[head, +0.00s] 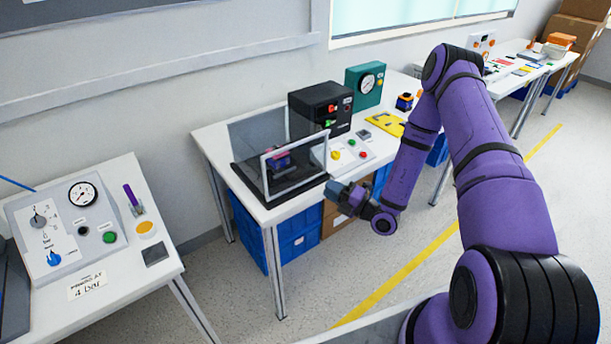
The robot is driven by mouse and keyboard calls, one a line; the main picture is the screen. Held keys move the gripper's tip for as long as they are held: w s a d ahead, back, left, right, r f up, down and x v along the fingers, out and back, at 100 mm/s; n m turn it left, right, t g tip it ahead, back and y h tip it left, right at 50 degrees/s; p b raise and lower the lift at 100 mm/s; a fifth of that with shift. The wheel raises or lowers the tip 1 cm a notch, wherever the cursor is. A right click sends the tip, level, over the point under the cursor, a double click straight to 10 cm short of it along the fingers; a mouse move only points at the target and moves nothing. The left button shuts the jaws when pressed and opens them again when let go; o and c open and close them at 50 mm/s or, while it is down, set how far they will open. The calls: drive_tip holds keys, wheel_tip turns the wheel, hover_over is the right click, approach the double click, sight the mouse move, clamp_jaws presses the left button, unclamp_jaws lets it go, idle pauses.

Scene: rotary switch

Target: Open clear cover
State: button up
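The clear cover (304,170) is a see-through panel with a pale frame at the front of a dark-based clear enclosure on the middle table. It stands roughly upright and looks shut, though its exact angle is hard to tell. A small purple and pink object (281,159) shows through it. My gripper (335,190) is just to the right of the cover's lower right corner, near the table's front edge. It looks apart from the cover. Its fingertips are small and dark, so whether they are open or shut is unclear.
A black box (318,104) with red and green controls stands behind the enclosure. A button panel (352,152) and a teal gauge box (366,84) are to the right. The left table (165,265) holds a gauge panel (72,222). Blue crates (295,240) sit underneath.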

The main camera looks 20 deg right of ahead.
sight(304, 173)
drive_tip(key=x, duration=1)
drive_tip(key=shift+r, duration=0.1)
clamp_jaws()
